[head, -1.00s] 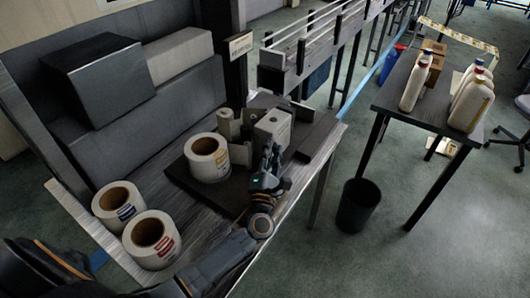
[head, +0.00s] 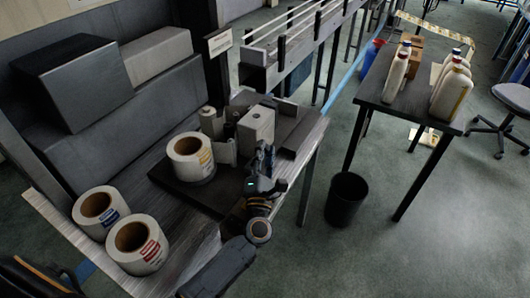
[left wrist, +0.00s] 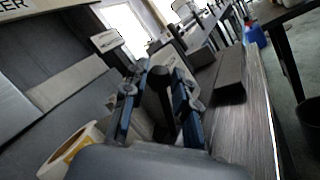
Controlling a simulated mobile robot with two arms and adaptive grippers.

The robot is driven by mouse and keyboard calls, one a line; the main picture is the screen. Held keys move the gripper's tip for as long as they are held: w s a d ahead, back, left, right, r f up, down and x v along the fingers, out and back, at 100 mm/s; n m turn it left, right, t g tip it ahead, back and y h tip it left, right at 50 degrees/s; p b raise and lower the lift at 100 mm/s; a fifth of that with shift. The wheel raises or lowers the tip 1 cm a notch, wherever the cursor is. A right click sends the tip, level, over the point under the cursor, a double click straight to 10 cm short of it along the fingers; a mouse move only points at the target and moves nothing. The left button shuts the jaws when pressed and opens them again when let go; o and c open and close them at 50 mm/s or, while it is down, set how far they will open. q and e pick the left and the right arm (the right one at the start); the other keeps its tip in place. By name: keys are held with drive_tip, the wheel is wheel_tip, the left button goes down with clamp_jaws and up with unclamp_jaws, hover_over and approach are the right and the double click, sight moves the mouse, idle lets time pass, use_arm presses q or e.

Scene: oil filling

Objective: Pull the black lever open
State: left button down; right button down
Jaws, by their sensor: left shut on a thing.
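The black lever (left wrist: 160,82), with a rounded dark knob, stands between the two blue-edged fingers of my left gripper (left wrist: 161,92) in the left wrist view. The gripper is shut on it. In the head view my left gripper (head: 263,160) is at the front side of the label machine, beside its white box (head: 256,125). The lever cannot be made out there, as the gripper covers that spot. A large white label roll (head: 189,160) sits on the machine's dark base, left of the gripper. My right gripper is not in view.
Two more label rolls, (head: 97,207) and (head: 139,246), stand on the workbench (head: 185,235) at the left. A dark grey box (head: 75,78) lies behind. A side table (head: 425,110) with several bottles and a black bin (head: 346,200) stand at the right.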

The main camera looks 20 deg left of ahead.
use_arm(q)
drive_tip(key=c, duration=1.1)
unclamp_jaws()
drive_tip(key=shift+f, duration=0.5)
drive_tip(key=shift+o, duration=0.2)
drive_tip(key=shift+r, duration=0.15)
wheel_tip(320, 180, up, 10)
